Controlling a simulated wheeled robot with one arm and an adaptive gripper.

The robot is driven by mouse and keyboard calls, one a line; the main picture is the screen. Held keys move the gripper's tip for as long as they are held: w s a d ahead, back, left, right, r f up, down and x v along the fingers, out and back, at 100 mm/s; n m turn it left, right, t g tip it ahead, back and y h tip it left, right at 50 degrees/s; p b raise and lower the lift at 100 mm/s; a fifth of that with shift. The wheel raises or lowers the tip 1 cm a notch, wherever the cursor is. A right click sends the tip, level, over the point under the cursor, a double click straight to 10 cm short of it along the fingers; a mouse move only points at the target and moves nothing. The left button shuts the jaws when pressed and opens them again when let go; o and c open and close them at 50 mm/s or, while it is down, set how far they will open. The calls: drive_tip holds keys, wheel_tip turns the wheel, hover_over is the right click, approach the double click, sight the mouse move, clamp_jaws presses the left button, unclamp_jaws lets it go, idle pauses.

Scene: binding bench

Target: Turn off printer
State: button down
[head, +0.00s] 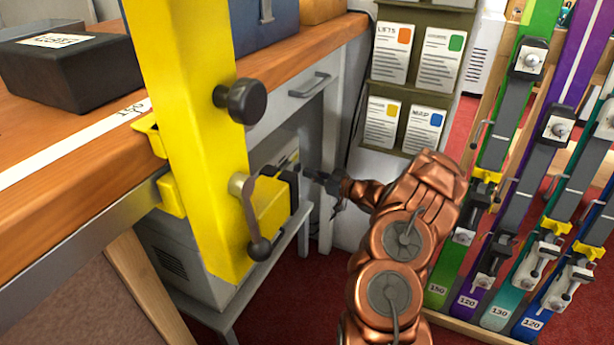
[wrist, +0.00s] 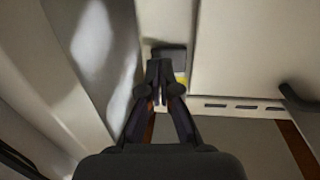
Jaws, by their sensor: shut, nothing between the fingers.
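The printer (head: 179,262) looks like a pale grey box with side vents on a low stand under the bench. The yellow upright post hides much of it in the head view. My gripper (head: 314,176) is shut and empty, reaching in under the bench from the right, close to the far end of the yellow fixture. In the wrist view my gripper (wrist: 160,67) points at a small dark grey square (wrist: 169,56) on a pale surface, with a bit of yellow beside it. I cannot tell whether the fingertips touch the square or whether it is a switch.
A yellow post (head: 195,120) with black knobs stands in front. The wooden bench (head: 285,70) holds a black box (head: 75,72). A grey drawer (head: 304,92) hangs beneath. A card rack (head: 385,85) and several colored skis (head: 485,220) stand at right.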

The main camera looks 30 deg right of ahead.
drive_tip(key=shift+w+a, duration=0.25)
drive_tip(key=shift+w, duration=0.4)
drive_tip(key=shift+d+r+p, duration=0.1)
drive_tip(key=shift+r+p, duration=0.1)
drive_tip(key=shift+p, duration=0.3)
drive_tip(key=shift+w+f+n+g+y+p, duration=0.1)
drive_tip(key=shift+w+n+g+y+p, duration=0.3)
drive_tip(key=shift+p, duration=0.6)
drive_tip(key=shift+s+f, duration=0.1)
drive_tip(key=shift+s+d+p, duration=0.3)
drive_tip(key=shift+s+p, duration=0.05)
drive_tip(key=shift+p, duration=0.05)
drive_tip(key=w+d+p+v, duration=0.1)
drive_tip(key=p+v, duration=0.3)
drive_tip(key=v, duration=0.9)
drive_tip(key=shift+d+f+p, duration=0.15)
drive_tip(key=shift+d+p, duration=0.2)
drive_tip(key=shift+d, duration=0.2)
